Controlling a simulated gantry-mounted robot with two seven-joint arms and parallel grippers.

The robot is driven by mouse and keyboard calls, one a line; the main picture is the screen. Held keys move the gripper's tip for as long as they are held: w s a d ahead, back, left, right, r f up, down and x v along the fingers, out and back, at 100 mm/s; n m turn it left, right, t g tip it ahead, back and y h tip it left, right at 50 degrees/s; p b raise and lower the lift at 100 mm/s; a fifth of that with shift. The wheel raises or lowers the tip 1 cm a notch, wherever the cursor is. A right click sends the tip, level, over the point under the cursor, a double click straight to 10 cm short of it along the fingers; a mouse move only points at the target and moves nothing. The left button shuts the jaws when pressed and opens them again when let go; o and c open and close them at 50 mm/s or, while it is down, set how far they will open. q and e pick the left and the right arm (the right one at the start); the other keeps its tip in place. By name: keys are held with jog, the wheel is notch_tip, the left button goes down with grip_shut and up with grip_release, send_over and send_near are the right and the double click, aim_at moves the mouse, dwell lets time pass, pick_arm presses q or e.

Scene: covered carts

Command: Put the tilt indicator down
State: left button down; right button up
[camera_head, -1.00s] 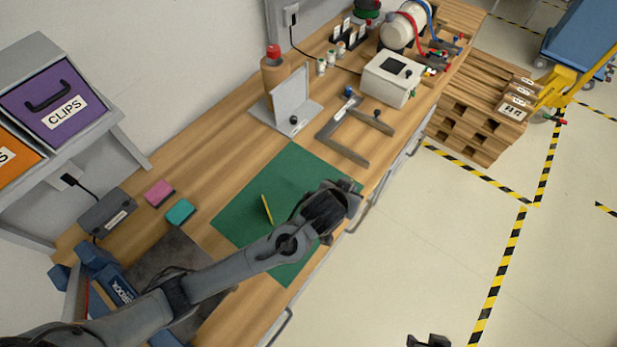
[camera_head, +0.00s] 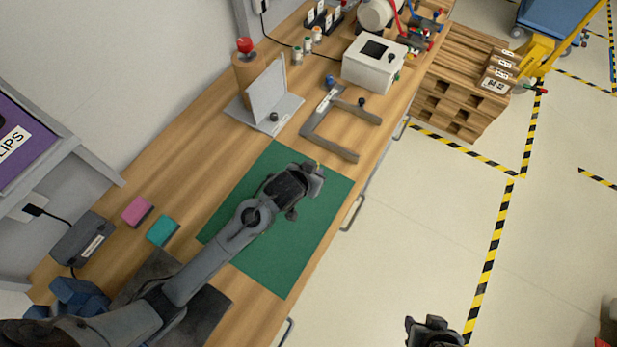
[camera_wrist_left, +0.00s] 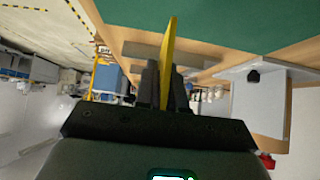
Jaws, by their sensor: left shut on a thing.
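My left gripper (camera_head: 312,172) is over the far part of the green mat (camera_head: 285,255) on the bench. It is shut on a thin yellow piece, the tilt indicator (camera_wrist_left: 168,50), which sticks out past the fingers in the left wrist view.
Beyond the mat are a grey C-shaped frame (camera_head: 318,137), a grey angle plate (camera_head: 267,95) and a white box (camera_head: 375,65). Pink (camera_head: 137,211) and teal (camera_head: 163,231) blocks lie left of the mat. The near part of the mat is bare.

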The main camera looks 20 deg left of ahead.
pick_arm(q)
jog(key=shift+a+f, duration=0.55)
jog(key=shift+a, duration=0.3)
jog(key=shift+f, duration=1.95)
jog(key=shift+f, duration=0.2)
jog(key=c, duration=1.2)
grip_release()
jog(key=shift+c, duration=0.2)
jog(key=shift+r, duration=0.1)
jog(key=shift+s+r, duration=0.1)
jog(key=shift+r, duration=0.1)
jog(key=p+v, duration=0.1)
jog(key=v, duration=1)
jog(key=shift+s+r, duration=0.2)
jog(key=shift+r, duration=0.1)
